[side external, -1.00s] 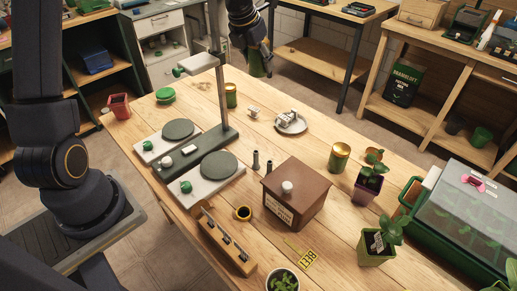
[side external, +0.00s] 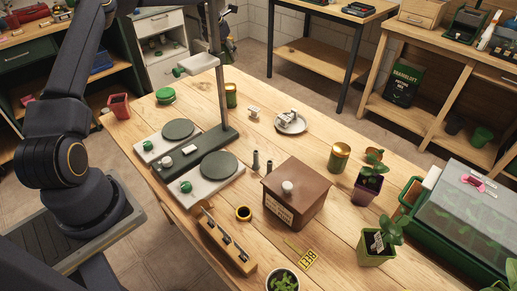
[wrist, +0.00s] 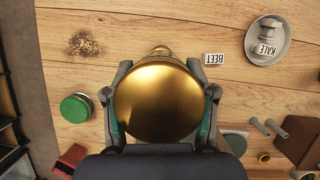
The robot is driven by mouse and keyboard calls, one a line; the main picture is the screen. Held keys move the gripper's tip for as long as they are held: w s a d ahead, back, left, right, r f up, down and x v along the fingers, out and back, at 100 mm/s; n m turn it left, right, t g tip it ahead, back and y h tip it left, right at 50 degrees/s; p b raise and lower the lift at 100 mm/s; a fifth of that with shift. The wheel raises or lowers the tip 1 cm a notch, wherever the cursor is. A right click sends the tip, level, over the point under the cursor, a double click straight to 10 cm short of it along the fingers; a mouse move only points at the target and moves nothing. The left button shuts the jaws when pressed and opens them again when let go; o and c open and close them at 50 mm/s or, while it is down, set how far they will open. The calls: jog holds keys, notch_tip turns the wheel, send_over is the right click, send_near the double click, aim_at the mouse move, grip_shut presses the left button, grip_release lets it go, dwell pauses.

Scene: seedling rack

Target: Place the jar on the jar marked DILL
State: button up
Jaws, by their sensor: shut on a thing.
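My gripper (wrist: 160,112) is shut on a jar with a broad gold lid (wrist: 158,100), one finger on each side, high above the table. In the side view my gripper (side external: 229,32) is partly hidden behind the stand's post, and the held jar is hard to make out. A green jar with a gold lid (side external: 231,95) stands on the table below; only a bit of gold (wrist: 160,50) shows past the held jar in the wrist view. Another gold-lidded jar (side external: 339,157) stands farther right. No DILL mark is readable on either jar.
A tall stand (side external: 219,90) rises close to my gripper. A BEET card (wrist: 214,58), a plate with a KALE card (wrist: 268,40) and a green-lidded tin (wrist: 76,107) lie around the standing jar. A brown box (side external: 297,195) and potted plants are farther right.

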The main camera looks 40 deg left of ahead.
notch_tip(320, 180, down, 10)
jog(key=shift+r, duration=0.2)
jog(key=shift+f, duration=0.15)
jog(key=o, duration=1.2)
jog(key=shift+r, duration=0.3)
jog(key=v, duration=1.2)
jog(key=shift+s+f, duration=0.1)
